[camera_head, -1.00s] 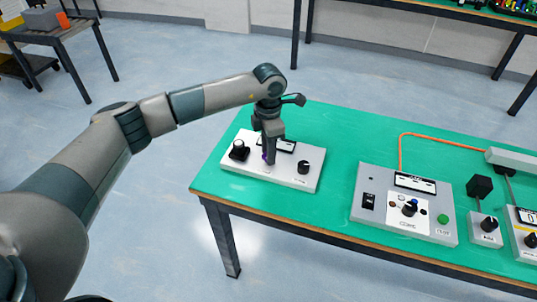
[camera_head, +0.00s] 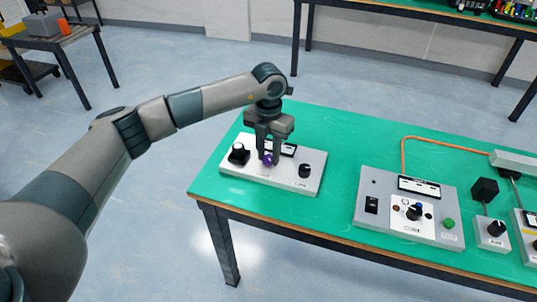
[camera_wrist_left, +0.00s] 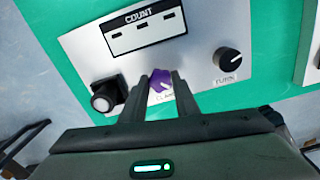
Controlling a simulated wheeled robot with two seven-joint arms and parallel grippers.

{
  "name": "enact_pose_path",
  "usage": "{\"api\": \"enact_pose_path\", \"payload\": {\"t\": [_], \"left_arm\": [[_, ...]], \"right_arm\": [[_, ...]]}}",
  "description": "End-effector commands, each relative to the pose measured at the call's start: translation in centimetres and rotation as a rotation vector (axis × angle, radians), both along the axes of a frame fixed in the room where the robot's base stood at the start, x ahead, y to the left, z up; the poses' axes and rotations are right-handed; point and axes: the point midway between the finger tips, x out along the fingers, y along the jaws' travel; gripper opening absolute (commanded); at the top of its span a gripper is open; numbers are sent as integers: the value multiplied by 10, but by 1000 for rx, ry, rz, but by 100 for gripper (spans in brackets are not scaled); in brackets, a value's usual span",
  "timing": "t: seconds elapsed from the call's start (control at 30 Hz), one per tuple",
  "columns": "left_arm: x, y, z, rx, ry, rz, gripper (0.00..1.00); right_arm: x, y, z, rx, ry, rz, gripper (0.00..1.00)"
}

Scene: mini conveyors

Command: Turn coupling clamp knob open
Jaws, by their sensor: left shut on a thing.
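The purple clamp knob (camera_head: 267,159) sits in the middle of a white panel (camera_head: 246,173) at the left end of the green table. My left gripper (camera_head: 268,156) points down over the panel and is shut on this knob, with one finger on each side. In the left wrist view the purple knob (camera_wrist_left: 160,86) shows between the two fingertips, with a white mark on its face. The label below it is partly hidden by the fingers. My right gripper is not in view.
On the same panel are a black joystick-like knob (camera_head: 239,153), a black TURN knob (camera_wrist_left: 228,60) and a COUNT display (camera_wrist_left: 146,32). A grey control box (camera_head: 368,222) with a green button stands to the right. Bare green table (camera_head: 335,150) lies between.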

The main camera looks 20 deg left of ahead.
Motion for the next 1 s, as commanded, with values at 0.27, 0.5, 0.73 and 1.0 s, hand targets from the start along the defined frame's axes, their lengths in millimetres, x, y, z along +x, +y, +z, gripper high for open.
{"api": "enact_pose_path", "payload": {"t": [0.27, 0.5, 0.73, 1.0], "left_arm": [[2, 0, 2, -1, -5, 24, 6], [2, 0, 2, -2, -6, 23, 33], [1, 0, 1, -1, -3, 22, 47], [1, 0, 4, -1, -3, 21, 47]], "right_arm": [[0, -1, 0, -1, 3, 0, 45], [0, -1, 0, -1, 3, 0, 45], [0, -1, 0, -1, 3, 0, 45], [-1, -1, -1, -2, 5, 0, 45]]}}
